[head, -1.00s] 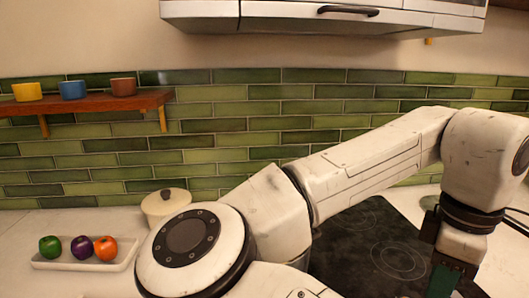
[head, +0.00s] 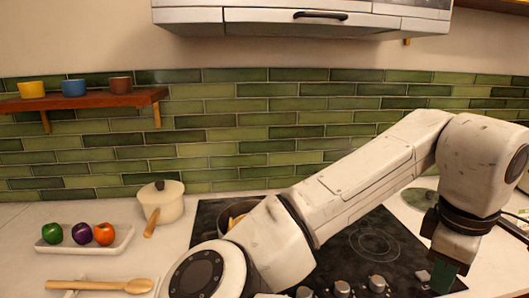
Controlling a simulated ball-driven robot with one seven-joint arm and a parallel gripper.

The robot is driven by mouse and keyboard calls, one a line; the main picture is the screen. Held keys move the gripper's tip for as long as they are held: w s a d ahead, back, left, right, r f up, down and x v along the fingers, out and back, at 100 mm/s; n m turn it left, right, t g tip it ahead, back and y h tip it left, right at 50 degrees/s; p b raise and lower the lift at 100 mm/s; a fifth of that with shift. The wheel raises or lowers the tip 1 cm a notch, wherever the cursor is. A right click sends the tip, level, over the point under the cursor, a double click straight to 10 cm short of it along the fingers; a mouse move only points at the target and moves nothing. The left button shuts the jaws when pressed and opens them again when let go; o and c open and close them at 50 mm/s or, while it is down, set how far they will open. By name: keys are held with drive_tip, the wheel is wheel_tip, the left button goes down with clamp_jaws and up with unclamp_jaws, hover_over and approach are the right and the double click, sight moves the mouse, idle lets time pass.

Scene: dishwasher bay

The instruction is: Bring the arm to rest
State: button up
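My arm reaches from the bottom middle of the head view up and to the right across the cooktop (head: 375,243). Its wrist bends down at the right side. My gripper (head: 443,276) shows only in part at the lower right, with a dark green piece at the bottom of the wrist. Its fingertips cannot be made out, so I cannot tell whether it is open or holds anything.
A pan (head: 238,211) stands on the cooktop, partly behind my arm. A lidded cream pot (head: 166,206), a white tray (head: 118,243) with three round items and a wooden spoon (head: 100,285) lie left. A shelf (head: 95,101) with three cups and a hood (head: 300,17) are above.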

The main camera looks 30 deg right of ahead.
drive_tip(key=w+d+f+m+t+h, duration=0.1)
drive_tip(key=w+d+f+m+h, duration=0.2)
drive_tip(key=d+h, duration=0.4)
drive_tip(key=w+a+f+n+t+y, duration=0.1)
drive_tip(key=w+a+f, duration=0.15)
drive_tip(key=f, duration=0.55)
drive_tip(key=w+a+f+t+y, duration=0.1)
drive_tip(key=a+f+t+y, duration=0.15)
drive_tip(key=f, duration=0.55)
drive_tip(key=s+a+f+g+y, duration=0.3)
drive_tip(key=s+a+f+y, duration=0.2)
drive_tip(key=s+a+f, duration=0.8)
drive_tip(key=a+f, duration=0.3)
drive_tip(key=f, duration=0.1)
drive_tip(key=shift+s+a+m+g, duration=0.15)
drive_tip(key=shift+s+m+g, duration=0.15)
drive_tip(key=shift+m+g, duration=0.1)
